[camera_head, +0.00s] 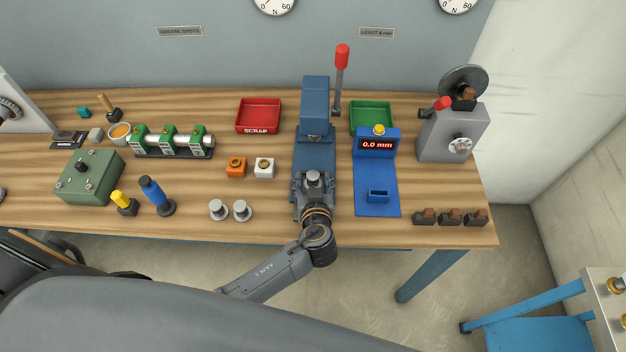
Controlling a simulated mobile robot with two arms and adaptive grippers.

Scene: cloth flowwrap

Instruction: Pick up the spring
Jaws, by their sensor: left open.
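My left gripper (313,192) reaches in from the bottom edge over the front of the blue press (315,90). It points away from me and is open. A small grey metal piece (314,177) shows at its tip, on the press's front part; I cannot tell whether it is the spring or part of the press. I cannot make out coils of a spring anywhere for certain. The gripper and wrist hide part of the press base. My right gripper is not in view.
Left of the gripper stand two grey round pieces (230,210), an orange block (236,167) and a white block (264,168). Right are a blue gauge (377,190) reading 0.0 mm and several dark blocks (450,217). A red scrap tray (258,115) and green tray (371,117) lie behind.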

